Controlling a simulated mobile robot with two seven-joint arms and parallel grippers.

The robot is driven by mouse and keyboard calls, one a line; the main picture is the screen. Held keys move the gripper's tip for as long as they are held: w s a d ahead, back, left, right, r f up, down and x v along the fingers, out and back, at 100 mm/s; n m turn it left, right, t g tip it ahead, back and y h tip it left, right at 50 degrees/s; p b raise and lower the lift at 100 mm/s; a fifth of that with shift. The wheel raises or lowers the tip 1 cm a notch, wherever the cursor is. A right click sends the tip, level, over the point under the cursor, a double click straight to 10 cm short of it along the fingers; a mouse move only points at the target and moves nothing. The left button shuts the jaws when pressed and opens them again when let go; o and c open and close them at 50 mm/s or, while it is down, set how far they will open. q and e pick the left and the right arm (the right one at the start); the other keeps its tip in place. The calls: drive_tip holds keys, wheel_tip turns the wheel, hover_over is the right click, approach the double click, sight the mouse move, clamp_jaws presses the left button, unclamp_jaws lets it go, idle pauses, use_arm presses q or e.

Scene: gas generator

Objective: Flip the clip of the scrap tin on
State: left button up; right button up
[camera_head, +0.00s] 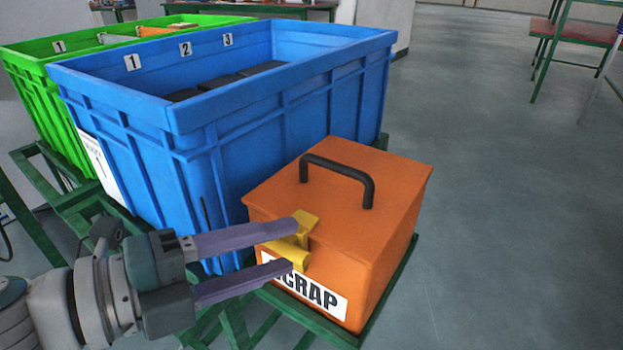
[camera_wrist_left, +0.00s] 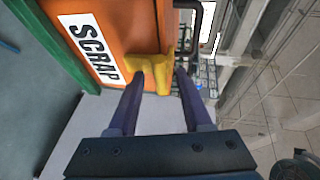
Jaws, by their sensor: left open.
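The orange scrap tin (camera_head: 345,205) has a lid with a black handle (camera_head: 340,172) and a white SCRAP label (camera_head: 308,291) on its front. Its yellow clip (camera_head: 291,252) sits at the lid's front edge, above the label. My left gripper (camera_head: 292,243) is open at the front of the tin, with one purple finger above and one below part of the clip. In the left wrist view the clip (camera_wrist_left: 156,72) shows between and beyond the fingertips (camera_wrist_left: 160,76). I cannot tell whether the fingers touch it. My right gripper is not in view.
A large blue crate (camera_head: 252,128) stands right behind the tin, with a green crate (camera_head: 40,90) to its left. All rest on a green metal frame (camera_head: 230,325). The floor (camera_head: 490,200) to the right is clear, with a red-topped seat (camera_head: 575,33) farther back.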

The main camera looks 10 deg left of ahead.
use_arm(q)
drive_tip(key=v, duration=1)
drive_tip(key=w+a+r+n+t+y+p, duration=0.1)
drive_tip(key=w+a+r+n+y+p, duration=0.15)
drive_tip(key=r+n+y+p, duration=0.35)
drive_tip(key=w+a+r+n+t+y+p, duration=0.1)
drive_tip(key=w+a+r+n+y+p, duration=0.15)
drive_tip(key=r+n+y+p, duration=0.45)
drive_tip(key=s+d+r+n+g+h+p, duration=0.1)
drive_tip(key=s+d+r+n+g+p, duration=0.15)
drive_tip(key=s+n+g+p, duration=0.4)
drive_tip(key=s+d+r+n+g+h+p, duration=0.2)
drive_tip(key=s+r+n+g+p, duration=0.2)
drive_tip(key=s, duration=0.5)
wheel_tip(320, 180, up, 36)
drive_tip(key=p, duration=3.6)
drive_tip(key=shift+w+y+p, duration=0.3)
drive_tip(key=shift+w, duration=0.05)
drive_tip(key=shift+r+t, duration=0.1)
drive_tip(key=shift+t, duration=0.15)
